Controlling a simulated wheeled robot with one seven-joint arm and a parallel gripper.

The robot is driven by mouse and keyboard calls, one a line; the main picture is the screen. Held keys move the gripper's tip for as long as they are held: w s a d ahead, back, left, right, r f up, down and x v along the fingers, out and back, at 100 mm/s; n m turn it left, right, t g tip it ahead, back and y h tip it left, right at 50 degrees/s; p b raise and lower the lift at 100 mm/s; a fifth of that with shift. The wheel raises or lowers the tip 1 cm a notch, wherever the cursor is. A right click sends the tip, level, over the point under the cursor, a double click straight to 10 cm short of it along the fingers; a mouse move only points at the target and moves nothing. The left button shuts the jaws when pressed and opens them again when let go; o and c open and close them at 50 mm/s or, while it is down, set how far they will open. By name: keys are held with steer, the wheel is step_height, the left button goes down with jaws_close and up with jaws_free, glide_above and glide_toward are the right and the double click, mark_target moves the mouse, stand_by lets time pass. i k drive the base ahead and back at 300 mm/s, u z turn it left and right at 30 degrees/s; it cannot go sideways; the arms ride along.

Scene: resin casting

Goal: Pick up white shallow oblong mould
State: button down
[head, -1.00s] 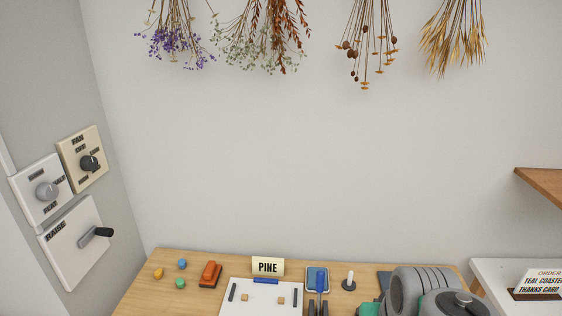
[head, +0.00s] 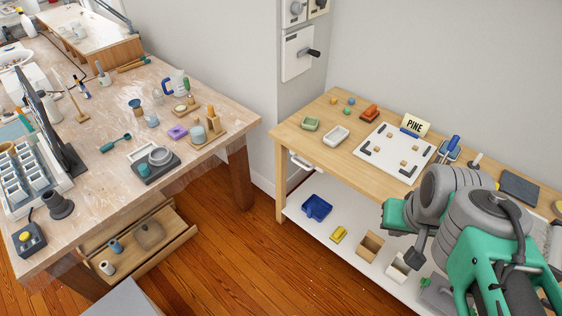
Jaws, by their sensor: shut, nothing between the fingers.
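A white shallow oblong mould (head: 336,135) lies on the pale wooden bench (head: 310,158), near its left end. It looks empty and sits just left of a white board (head: 385,168). A small green mould (head: 311,124) lies to its left, apart from it. My green and grey arm is folded at the lower right of the head view, well away from the mould. I cannot make out my gripper's fingers; the arm's own links seem to hide them.
A lower white shelf holds a blue tray (head: 317,207) and boxes. A cluttered workbench (head: 230,118) stands at left, with open wooden floor (head: 230,240) between.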

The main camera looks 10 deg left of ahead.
mark_target(336, 136)
steer(key=u, duration=0.7)
steer(key=i, duration=1.25)
steer(key=u, duration=1.35)
steer(key=i, duration=1.6)
steer(key=z, duration=2.55)
